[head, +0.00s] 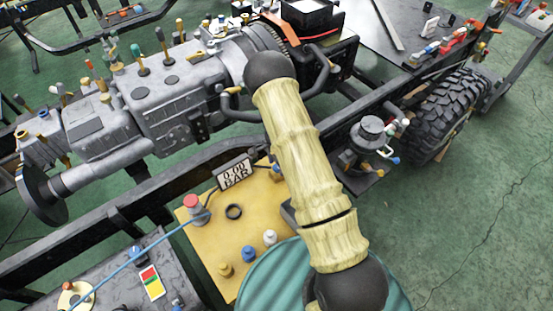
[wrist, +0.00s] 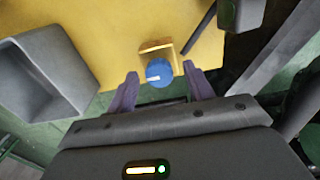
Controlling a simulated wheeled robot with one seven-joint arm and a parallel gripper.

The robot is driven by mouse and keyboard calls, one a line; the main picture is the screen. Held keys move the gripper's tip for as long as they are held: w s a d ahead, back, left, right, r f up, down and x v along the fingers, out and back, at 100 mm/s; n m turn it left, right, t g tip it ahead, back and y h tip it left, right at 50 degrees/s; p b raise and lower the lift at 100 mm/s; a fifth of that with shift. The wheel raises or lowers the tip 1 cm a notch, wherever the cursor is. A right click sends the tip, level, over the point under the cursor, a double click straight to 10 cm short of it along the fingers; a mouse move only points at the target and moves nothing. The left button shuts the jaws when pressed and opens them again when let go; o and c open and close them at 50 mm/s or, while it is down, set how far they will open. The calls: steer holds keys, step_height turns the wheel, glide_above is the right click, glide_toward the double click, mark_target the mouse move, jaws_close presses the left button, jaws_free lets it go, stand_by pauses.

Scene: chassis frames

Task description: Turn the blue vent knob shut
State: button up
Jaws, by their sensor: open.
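The blue knob (wrist: 159,72) with a white mark on its face sits on a small yellow block at the edge of a yellow panel (wrist: 130,25) in the wrist view. My gripper (wrist: 160,71) is open. Its two purple fingers stand to the left and right of the knob, with gaps showing on both sides. In the head view my arm hides the gripper. A small blue part (head: 274,168) shows beside my arm at the yellow panel's far right edge; I cannot tell for sure that it is the same knob.
A grey open box (wrist: 50,75) stands left of the knob in the wrist view. A dark frame rail runs behind.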

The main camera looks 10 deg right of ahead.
step_height(320, 180, up, 17)
steer(key=b, duration=0.1)
steer(key=shift+r+b, duration=0.2)
steer(key=shift+b, duration=0.15)
stand_by(0.5)
steer(key=s+r+n+t, duration=0.1)
steer(key=s+r+n, duration=0.4)
steer(key=s, duration=0.5)
steer(key=s+r+n+t, duration=0.1)
steer(key=s+r+n, duration=0.5)
steer(key=s+n, duration=0.2)
steer(key=shift+s+n+t, duration=0.3)
steer(key=shift+s, duration=0.95)
steer(key=shift+a, duration=0.1)
